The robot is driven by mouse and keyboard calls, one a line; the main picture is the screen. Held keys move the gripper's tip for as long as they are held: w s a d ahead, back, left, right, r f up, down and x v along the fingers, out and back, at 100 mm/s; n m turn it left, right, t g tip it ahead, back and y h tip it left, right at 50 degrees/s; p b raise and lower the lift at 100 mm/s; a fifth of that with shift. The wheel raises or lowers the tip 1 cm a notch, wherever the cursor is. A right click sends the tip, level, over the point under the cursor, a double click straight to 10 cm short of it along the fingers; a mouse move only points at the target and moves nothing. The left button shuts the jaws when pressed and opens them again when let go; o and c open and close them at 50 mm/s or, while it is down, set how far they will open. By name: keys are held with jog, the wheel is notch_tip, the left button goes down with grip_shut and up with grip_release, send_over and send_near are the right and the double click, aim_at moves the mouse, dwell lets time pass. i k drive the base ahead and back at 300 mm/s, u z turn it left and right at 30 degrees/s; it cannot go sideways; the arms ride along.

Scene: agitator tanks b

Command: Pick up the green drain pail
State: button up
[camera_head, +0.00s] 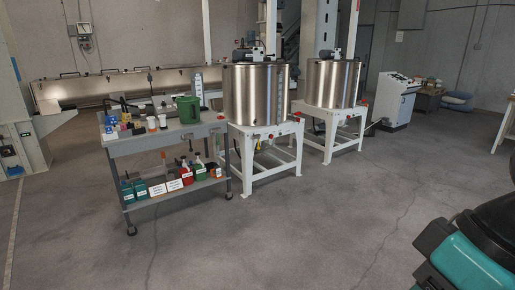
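The green drain pail (188,109) stands upright on the top of a grey wheeled cart (165,139), toward the cart's right end. It is small in the picture and some way off across the floor. I cannot tell whether anything is in it. My gripper cannot be seen in this view. A teal and black shape at the lower right corner appears to be part of my own arm.
Small bottles and cups crowd the cart top's left half; containers fill its lower shelf. Two steel tanks (256,93) (332,84) on white stands are right of the cart. A control console (394,99) stands farther back. The grey floor (290,235) before the cart is clear.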

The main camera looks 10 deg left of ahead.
aim_at(189, 107)
jog(key=u, duration=0.35)
jog(key=i, duration=2.4)
jog(key=u, duration=0.8)
jog(key=i, duration=2.1)
jog(key=u, duration=0.6)
jog(key=i, duration=0.75)
jog(key=u, duration=0.05)
